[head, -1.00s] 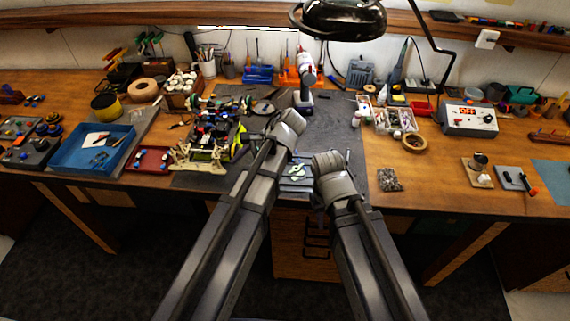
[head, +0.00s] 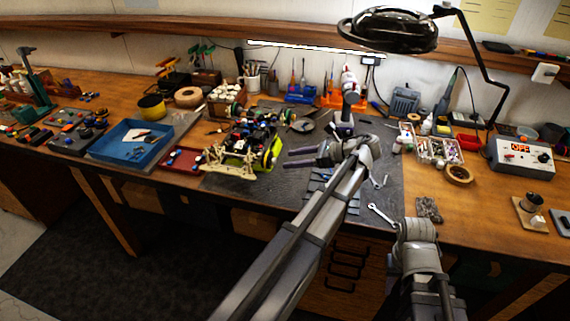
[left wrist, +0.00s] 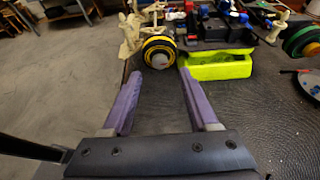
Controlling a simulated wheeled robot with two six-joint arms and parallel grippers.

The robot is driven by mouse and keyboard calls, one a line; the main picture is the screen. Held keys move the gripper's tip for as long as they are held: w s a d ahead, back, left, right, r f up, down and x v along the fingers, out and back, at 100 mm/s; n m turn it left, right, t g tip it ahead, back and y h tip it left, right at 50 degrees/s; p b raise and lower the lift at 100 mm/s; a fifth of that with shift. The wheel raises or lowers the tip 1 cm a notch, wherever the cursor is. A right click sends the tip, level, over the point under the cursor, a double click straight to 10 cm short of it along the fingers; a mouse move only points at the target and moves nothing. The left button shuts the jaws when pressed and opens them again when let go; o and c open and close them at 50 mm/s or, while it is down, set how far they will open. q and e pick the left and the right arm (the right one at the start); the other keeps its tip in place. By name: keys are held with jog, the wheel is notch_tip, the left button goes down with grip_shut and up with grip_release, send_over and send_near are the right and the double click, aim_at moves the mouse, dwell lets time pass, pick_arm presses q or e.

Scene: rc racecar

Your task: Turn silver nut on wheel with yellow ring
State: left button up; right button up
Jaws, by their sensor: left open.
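The RC car (head: 243,145) stands on the dark mat, left of the middle in the head view. In the left wrist view its wheel with the yellow ring (left wrist: 146,44) is ahead of my left gripper, with a silver nut (left wrist: 160,60) at its centre. My left gripper (head: 288,158) is open and empty, its purple fingers pointing left at the car. In the left wrist view the gripper (left wrist: 160,75) lines up with the wheel, and the fingertips are just short of it. My right gripper (head: 415,228) is at the bench's front edge; its fingers are hidden.
A wrench (head: 381,213) lies on the mat beside my right gripper. A lime green part (left wrist: 218,66) of the car is right of the wheel. A blue tray (head: 130,145) and a red tray (head: 184,160) lie left of the car. A lamp (head: 395,28) hangs above.

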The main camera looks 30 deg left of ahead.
aim_at(274, 161)
pick_arm(q)
jog(key=shift+b+x, duration=0.5)
jog(key=shift+x, duration=1.45)
grip_shut()
